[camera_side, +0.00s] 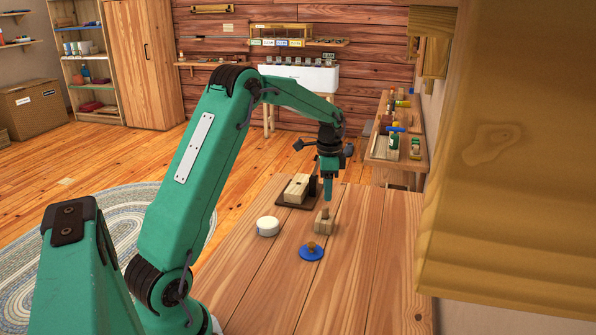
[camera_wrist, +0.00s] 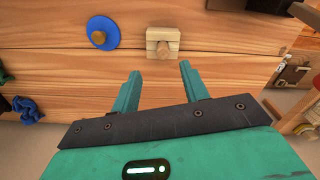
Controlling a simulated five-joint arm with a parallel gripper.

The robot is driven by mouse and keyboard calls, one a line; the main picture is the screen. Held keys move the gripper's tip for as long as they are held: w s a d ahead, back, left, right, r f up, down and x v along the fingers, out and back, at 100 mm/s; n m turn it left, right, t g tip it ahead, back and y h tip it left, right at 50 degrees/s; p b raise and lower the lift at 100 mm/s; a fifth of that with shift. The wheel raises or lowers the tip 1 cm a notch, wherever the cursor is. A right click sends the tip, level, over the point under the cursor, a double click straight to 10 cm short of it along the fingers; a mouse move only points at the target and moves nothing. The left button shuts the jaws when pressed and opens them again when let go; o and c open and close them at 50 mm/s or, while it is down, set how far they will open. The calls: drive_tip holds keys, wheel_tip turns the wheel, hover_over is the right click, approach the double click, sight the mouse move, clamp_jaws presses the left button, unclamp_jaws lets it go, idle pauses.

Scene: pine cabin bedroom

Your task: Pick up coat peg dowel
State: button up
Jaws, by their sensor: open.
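A short brown wooden dowel (camera_side: 325,213) stands upright in a small pale wooden block (camera_side: 323,227) on the table. The wrist view shows the dowel end-on (camera_wrist: 164,50) against the block (camera_wrist: 163,34), just beyond my fingertips. My gripper (camera_wrist: 159,69) is open, with nothing between its two teal fingers. In the side view my gripper (camera_side: 324,196) points down close above the dowel; I cannot tell whether they touch. A blue disc (camera_side: 311,255) with a brown wooden knob lies in front of the block. It also shows in the wrist view (camera_wrist: 103,23).
A white round container (camera_side: 267,227) stands left of the block. A dark base (camera_side: 284,205) carrying a pale wooden block (camera_side: 297,187) sits behind. The wooden table (camera_side: 350,290) is clear at its front and right. A large wooden beam (camera_side: 520,170) fills the right foreground.

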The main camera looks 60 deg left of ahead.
sight(326, 207)
drive_tip(key=shift+a+f, duration=0.15)
drive_tip(key=shift+f, duration=0.05)
drive_tip(key=shift+f, duration=1.25)
drive_tip(key=shift+f, duration=0.1)
drive_tip(key=shift+a+f, duration=0.15)
drive_tip(key=shift+f, duration=2.35)
clamp_jaws()
